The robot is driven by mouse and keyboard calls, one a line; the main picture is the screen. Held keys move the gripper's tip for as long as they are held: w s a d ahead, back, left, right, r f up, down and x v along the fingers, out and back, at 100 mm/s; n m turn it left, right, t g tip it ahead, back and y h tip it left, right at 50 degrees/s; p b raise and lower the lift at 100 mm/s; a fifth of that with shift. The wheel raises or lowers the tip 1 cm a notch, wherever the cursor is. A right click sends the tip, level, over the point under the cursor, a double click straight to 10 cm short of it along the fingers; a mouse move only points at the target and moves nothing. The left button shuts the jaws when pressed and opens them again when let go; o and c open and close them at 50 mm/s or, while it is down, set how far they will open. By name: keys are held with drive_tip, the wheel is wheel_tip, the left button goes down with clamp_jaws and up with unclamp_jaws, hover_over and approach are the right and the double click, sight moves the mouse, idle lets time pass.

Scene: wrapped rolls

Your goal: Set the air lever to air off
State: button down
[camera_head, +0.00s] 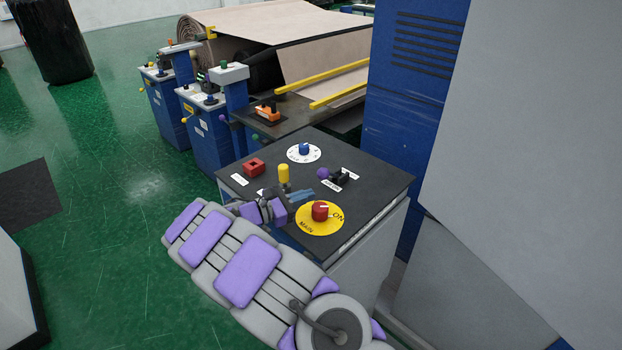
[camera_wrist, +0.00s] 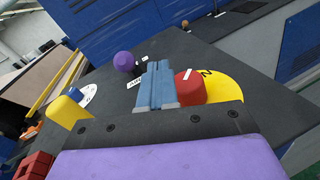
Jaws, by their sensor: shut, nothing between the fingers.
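A lever with a purple ball knob (camera_head: 323,173) and a black base (camera_head: 342,179) stands on the dark top of a control box, with small white labels beside it. Its knob leans left in the head view. The purple knob also shows in the wrist view (camera_wrist: 124,61), beyond my fingertips and to their left. My gripper (camera_head: 309,192) is over the box top, between the yellow knob and the red main switch, nearer the front than the lever. Its blue fingers (camera_wrist: 157,68) are shut and empty, apart from the lever. The label text is too small to read surely.
A red main switch on a yellow disc (camera_head: 309,223) is just beside my fingers. A yellow knob (camera_head: 284,174), a blue dial (camera_head: 304,150) and a red square block (camera_head: 253,166) share the box top (camera_head: 375,185). A blue cabinet (camera_head: 400,120) rises behind right.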

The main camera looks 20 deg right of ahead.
drive_tip(key=w+a+f+n+t, duration=0.1)
drive_tip(key=a, duration=0.1)
drive_tip(key=w+a+f+n+t, duration=0.1)
drive_tip(key=w, duration=0.1)
drive_tip(key=w+a+f+n, duration=0.1)
drive_tip(key=a, duration=0.1)
drive_tip(key=shift+w+a+t+p, duration=0.3)
drive_tip(key=shift+a+t+p, duration=0.05)
drive_tip(key=shift+t+p, duration=0.05)
drive_tip(key=shift+d, duration=0.75)
drive_tip(key=b, duration=0.1)
approach(330, 175)
drive_tip(key=shift+w+d+f, duration=0.15)
drive_tip(key=shift+w+d, duration=0.15)
drive_tip(key=shift+d, duration=0.3)
drive_tip(key=shift+w+d+f, duration=0.1)
drive_tip(key=shift+w+d, duration=0.25)
drive_tip(key=shift+d, duration=0.25)
drive_tip(key=shift+a, duration=0.15)
